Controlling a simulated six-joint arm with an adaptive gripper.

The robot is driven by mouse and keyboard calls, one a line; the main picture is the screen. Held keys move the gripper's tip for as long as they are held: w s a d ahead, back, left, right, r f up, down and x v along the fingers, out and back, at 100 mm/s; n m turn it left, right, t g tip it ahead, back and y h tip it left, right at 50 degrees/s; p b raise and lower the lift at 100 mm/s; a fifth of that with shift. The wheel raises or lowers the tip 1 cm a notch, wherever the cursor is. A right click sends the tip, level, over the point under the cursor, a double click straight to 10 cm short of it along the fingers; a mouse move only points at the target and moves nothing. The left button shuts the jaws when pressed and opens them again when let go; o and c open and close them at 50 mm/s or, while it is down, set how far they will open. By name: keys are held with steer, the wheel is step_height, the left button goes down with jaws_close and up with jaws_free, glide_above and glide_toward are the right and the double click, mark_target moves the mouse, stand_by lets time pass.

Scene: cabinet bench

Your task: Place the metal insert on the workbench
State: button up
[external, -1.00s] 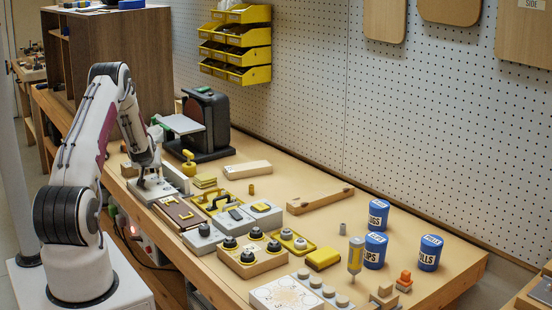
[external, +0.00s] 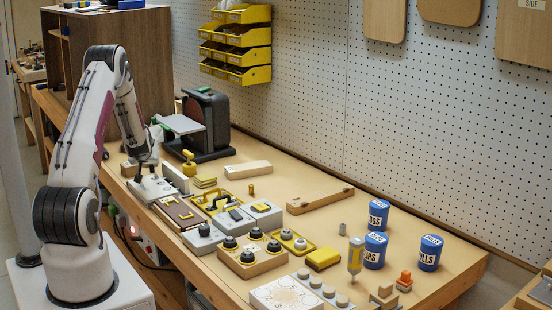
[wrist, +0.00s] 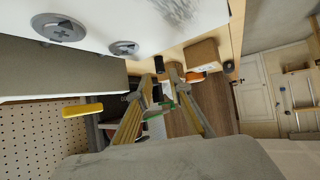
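My gripper (external: 150,174) is at the left end of the workbench (external: 300,178), low over a grey-white fixture block (external: 158,189). In the wrist view its fingers (wrist: 162,76) stand apart with a gap between them, and I see nothing clearly held there. A small dark cylinder (wrist: 158,64) shows by the fingertips; I cannot tell what it is. A small grey metallic cylinder (external: 342,229) stands upright on the bench, left of the blue cans; it may be the metal insert, but it is too small to be sure.
A black sander (external: 208,125) stands behind my gripper. Yellow trays, grey boxes and a wooden block with black knobs (external: 249,258) crowd the front middle. Blue cans (external: 376,250) and a yellow-grey upright tool (external: 355,256) stand at right.

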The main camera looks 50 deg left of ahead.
steer(key=shift+v, duration=3.15)
steer(key=w+d+r+m+t+h, duration=0.1)
steer(key=w+d+r, duration=0.25)
steer(key=d, duration=0.35)
steer(key=w+d+r+m+t+h, duration=0.1)
steer(key=w+d+r+m+h, duration=0.1)
steer(key=d+r, duration=0.4)
steer(key=w+d+r+m+t+h, duration=0.1)
steer(key=w+d+r, duration=0.25)
steer(key=d, duration=0.55)
steer(key=s+d+r+m+h, duration=0.2)
steer(key=d+r, duration=0.1)
steer(key=d, duration=0.5)
steer(key=s+d+r+m+h, duration=0.1)
steer(key=s+d+r, duration=0.25)
steer(key=d, duration=0.55)
steer(key=s+d+r+m+g+h, duration=0.1)
steer(key=s+d+m, duration=0.4)
steer(key=s+d, duration=1.1)
steer(key=s+g+h, duration=0.1)
steer(key=s, duration=0.3)
steer(key=shift+s+d+r+g+h, duration=0.3)
steer(key=shift+s+d+r+h, duration=0.05)
steer(key=shift+s+r+h, duration=0.05)
